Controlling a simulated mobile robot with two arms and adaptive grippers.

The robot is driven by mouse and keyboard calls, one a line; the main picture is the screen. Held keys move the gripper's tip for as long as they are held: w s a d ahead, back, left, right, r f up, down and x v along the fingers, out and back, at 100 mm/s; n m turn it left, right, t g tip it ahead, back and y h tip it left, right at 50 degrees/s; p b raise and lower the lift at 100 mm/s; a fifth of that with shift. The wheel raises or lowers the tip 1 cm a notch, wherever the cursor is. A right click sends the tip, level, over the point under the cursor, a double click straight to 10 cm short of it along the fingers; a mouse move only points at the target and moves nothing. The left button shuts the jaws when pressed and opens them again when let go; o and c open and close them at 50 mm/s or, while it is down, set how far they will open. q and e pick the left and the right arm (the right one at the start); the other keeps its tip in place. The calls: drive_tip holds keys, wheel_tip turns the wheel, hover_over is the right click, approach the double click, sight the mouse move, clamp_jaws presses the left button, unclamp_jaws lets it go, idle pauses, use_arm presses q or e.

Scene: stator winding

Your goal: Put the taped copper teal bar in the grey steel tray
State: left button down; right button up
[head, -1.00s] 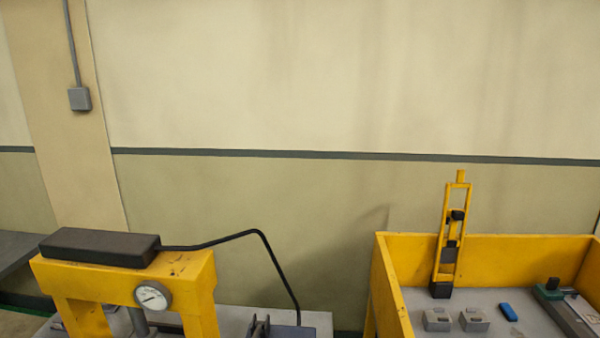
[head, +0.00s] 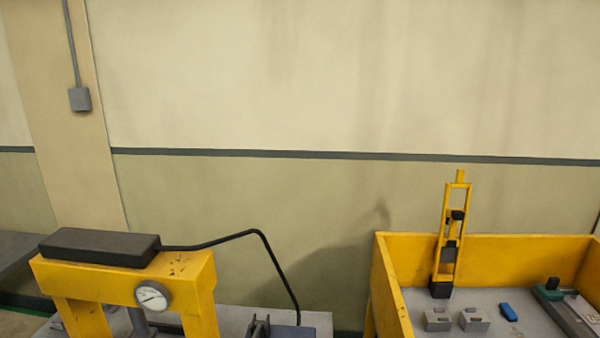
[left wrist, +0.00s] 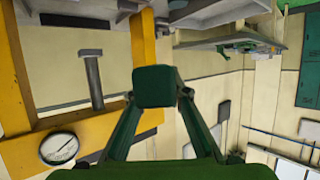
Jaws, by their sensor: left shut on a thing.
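My left gripper (left wrist: 155,88) shows only in the left wrist view. Its two green fingers converge on a dark green block at their tips. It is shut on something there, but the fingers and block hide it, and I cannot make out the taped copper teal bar. I cannot pick out the grey steel tray in either view. Neither gripper shows in the head view, and my right gripper is in no view.
A yellow press (head: 180,280) with a round gauge (head: 152,296) stands at left; the gauge also shows close by in the left wrist view (left wrist: 60,147). A yellow-walled bench (head: 515,250) at right holds two grey blocks, a blue item (head: 508,312) and a yellow upright frame (head: 447,240).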

use_arm(q)
drive_tip(key=d+r+m+g+h, duration=0.2)
drive_tip(key=d+r+m+h, duration=0.75)
drive_tip(key=d, duration=0.35)
drive_tip(key=d+r+m+g+h, duration=0.2)
drive_tip(key=d+r+m+h, duration=0.75)
drive_tip(key=d, duration=0.85)
wheel_tip(320, 180, down, 14)
drive_tip(key=b, duration=1.3)
drive_tip(key=shift+r+n+t+y+b, duration=0.15)
drive_tip(key=shift+n+t+y+b, duration=0.15)
drive_tip(key=shift+n+t, duration=0.1)
drive_tip(key=shift+s+a+r, duration=0.1)
drive_tip(key=shift+a+r, duration=0.05)
